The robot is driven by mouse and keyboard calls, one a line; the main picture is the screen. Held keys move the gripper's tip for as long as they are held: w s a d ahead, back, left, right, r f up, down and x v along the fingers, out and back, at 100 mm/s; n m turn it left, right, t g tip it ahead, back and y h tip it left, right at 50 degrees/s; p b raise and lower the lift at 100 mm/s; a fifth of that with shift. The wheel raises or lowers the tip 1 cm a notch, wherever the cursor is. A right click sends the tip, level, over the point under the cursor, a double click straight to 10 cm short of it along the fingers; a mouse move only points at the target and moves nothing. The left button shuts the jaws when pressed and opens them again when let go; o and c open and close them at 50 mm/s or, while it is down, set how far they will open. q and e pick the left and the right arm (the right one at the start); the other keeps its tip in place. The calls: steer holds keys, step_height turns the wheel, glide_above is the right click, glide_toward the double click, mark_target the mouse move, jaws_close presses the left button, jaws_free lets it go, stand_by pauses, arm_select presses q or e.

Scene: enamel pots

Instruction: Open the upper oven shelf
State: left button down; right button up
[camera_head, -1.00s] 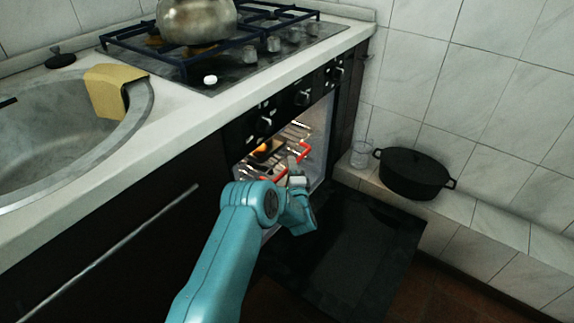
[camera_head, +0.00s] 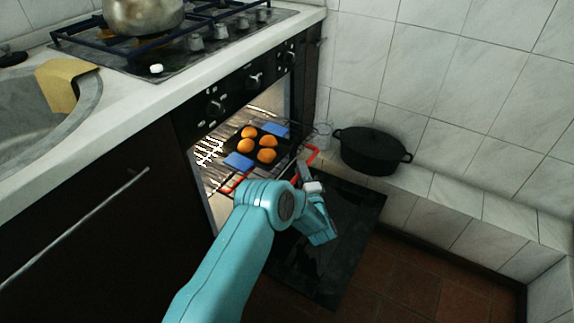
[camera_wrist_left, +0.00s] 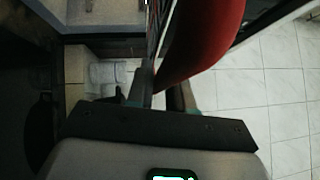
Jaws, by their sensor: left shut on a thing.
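The upper oven shelf (camera_head: 209,152) is a wire rack pulled partly out of the lit oven. Its front has a red handle (camera_head: 313,154), whose middle is hidden by my arm and gripper. My left gripper (camera_head: 303,172) is at the shelf's front edge, shut on the red handle. In the left wrist view the red handle (camera_wrist_left: 205,40) runs up from between the fingers of my left gripper (camera_wrist_left: 163,92). A dark tray (camera_head: 256,151) with several orange-brown buns (camera_head: 266,156) and blue ends (camera_head: 238,161) rests on the shelf. My right gripper is not in view.
The oven door (camera_head: 350,215) hangs open and low beneath my arm. A black pot (camera_head: 371,151) and a glass (camera_head: 322,136) stand on the ledge at right. A kettle (camera_head: 143,14) stands on the hob above. The tiled floor (camera_head: 410,280) at lower right is clear.

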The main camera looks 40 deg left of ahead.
arm_select(q)
steer(key=shift+w+d, duration=0.15)
steer(key=shift+d, duration=1)
steer(key=shift+w+d, duration=0.15)
steer(key=shift+d, duration=1)
steer(key=c, duration=1.1)
jaws_free()
steer(key=p+v, duration=0.4)
steer(key=v, duration=1.2)
steer(key=shift+s, duration=0.3)
